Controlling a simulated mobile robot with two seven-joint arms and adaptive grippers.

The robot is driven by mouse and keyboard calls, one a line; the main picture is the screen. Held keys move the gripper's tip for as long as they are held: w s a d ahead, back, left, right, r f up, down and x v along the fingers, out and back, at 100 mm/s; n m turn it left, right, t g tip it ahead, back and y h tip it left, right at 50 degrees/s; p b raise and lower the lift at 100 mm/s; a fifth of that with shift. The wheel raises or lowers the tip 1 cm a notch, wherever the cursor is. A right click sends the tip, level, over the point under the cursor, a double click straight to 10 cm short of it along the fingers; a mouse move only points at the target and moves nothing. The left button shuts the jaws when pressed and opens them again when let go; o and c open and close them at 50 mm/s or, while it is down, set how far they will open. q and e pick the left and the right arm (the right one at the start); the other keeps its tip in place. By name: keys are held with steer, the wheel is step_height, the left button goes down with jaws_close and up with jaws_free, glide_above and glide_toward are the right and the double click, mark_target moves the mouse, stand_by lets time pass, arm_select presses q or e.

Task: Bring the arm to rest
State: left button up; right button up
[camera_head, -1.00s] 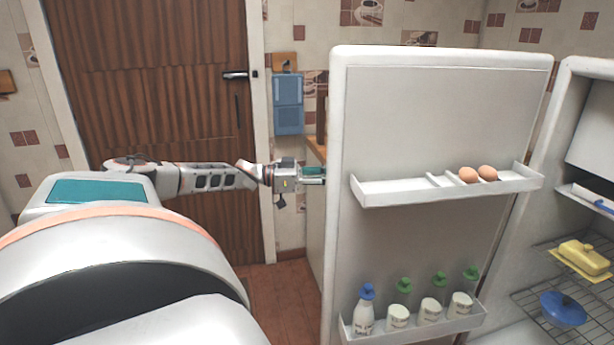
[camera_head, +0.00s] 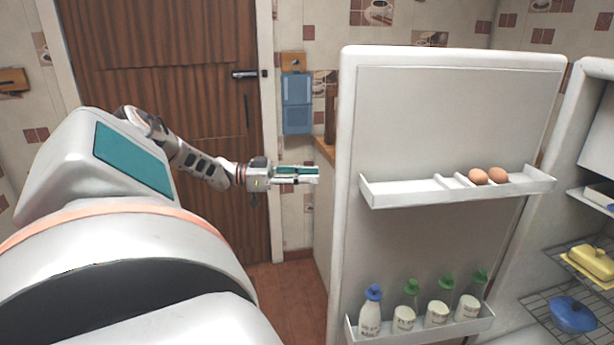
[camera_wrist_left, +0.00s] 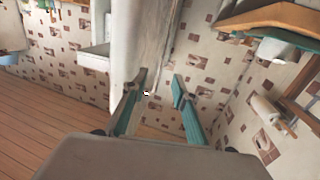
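My left gripper (camera_head: 314,174) shows in the head view at the end of my left arm, which comes in from the left. It points right, with a small gap between its tips and the edge of the open fridge door (camera_head: 455,115). In the left wrist view the two teal-lined fingers (camera_wrist_left: 160,84) stand apart with nothing between them. The fridge door edge (camera_wrist_left: 127,45) shows just beyond the left finger there. My right gripper is not in either view.
The door carries a shelf with two eggs (camera_head: 488,177) and a lower rack of bottles (camera_head: 371,310). The fridge interior at right holds a yellow butter dish (camera_head: 592,260) and a blue lidded pot (camera_head: 571,315). A brown wooden door (camera_head: 165,75) stands behind my arm.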

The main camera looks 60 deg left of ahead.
arm_select(q)
steer(key=shift+s+a, duration=0.1)
steer(key=shift+s, duration=0.05)
stand_by(0.5)
steer(key=n, duration=0.1)
glide_toward(332, 239)
steer(key=shift+g+y, duration=0.4)
steer(key=x, duration=0.4)
steer(key=shift+w+d+r+p, duration=0.2)
steer(key=shift+w+r+p, duration=0.1)
steer(key=shift+w, duration=0.1)
steer(key=s+d+f+g, duration=0.1)
steer(key=s+d+f, duration=0.3)
steer(key=d+f, duration=1)
steer(key=s+d+f+g+y+p, duration=0.1)
steer(key=s+d+f+y, duration=0.2)
steer(key=d, duration=1.1)
steer(key=s+d+f+n+g+y+p, duration=0.1)
steer(key=s+d+f+y, duration=0.2)
steer(key=d, duration=1.1)
steer(key=s+f, duration=0.1)
steer(key=s, duration=0.2)
steer(key=shift+f+g+p, duration=0.2)
steer(key=shift+g+p, duration=0.1)
steer(key=shift+p, duration=0.05)
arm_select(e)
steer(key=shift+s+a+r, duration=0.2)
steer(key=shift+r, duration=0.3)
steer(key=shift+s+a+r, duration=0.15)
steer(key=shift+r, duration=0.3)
